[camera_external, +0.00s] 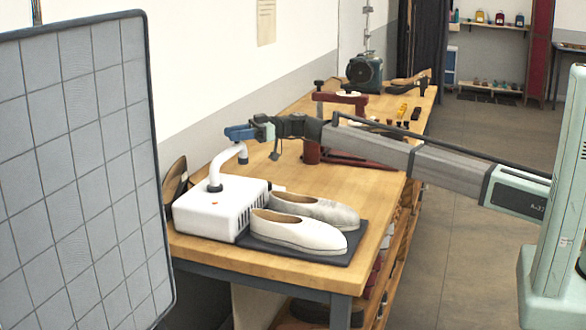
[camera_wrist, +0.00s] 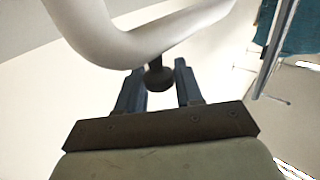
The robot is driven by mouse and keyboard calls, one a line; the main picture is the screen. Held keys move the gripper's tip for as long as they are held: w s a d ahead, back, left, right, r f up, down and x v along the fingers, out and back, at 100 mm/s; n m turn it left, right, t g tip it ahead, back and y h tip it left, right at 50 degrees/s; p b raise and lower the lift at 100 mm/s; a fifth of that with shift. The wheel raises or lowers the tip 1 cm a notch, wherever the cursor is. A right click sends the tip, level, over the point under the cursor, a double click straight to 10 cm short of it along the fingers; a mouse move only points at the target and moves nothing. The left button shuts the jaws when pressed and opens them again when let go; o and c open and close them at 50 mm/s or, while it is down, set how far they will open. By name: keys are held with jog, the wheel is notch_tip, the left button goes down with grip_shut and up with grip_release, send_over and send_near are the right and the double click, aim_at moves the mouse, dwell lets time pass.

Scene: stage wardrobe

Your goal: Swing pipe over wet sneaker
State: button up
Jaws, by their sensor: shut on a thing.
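The white bent pipe (camera_external: 216,166) rises from a dark collar on a white box-shaped unit (camera_external: 205,217) and curves over to the right, ending in a short downward mouth. My gripper (camera_external: 236,133) is at the top of the pipe. In the wrist view the pipe (camera_wrist: 130,40) crosses the top, and its dark knob (camera_wrist: 158,80) sits between the fingers of my gripper (camera_wrist: 160,85), shut on it. Two pale sneakers lie on a dark mat: the front sneaker (camera_external: 300,236) looks whiter, the rear sneaker (camera_external: 330,211) greyer at the toe. The pipe mouth is left of and above both shoes.
The wooden bench (camera_external: 290,178) has bare room behind the shoes. A red clamp-like stand (camera_external: 312,150) stands further back, under my arm. A tall grey grid panel (camera_external: 80,170) stands at the left. A green machine (camera_external: 364,73) is at the bench's far end.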

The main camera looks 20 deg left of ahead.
grip_shut()
jog(key=s+d+m+t+y, duration=0.3)
jog(key=d+m+t+y, duration=0.2)
jog(key=d+m+t, duration=0.2)
jog(key=shift+d+m+t, duration=0.4)
jog(key=shift+d+t, duration=0.65)
jog(key=shift+t, duration=0.95)
jog(key=shift+s, duration=0.1)
jog(key=o, duration=0.8)
grip_release()
jog(key=shift+d, duration=0.15)
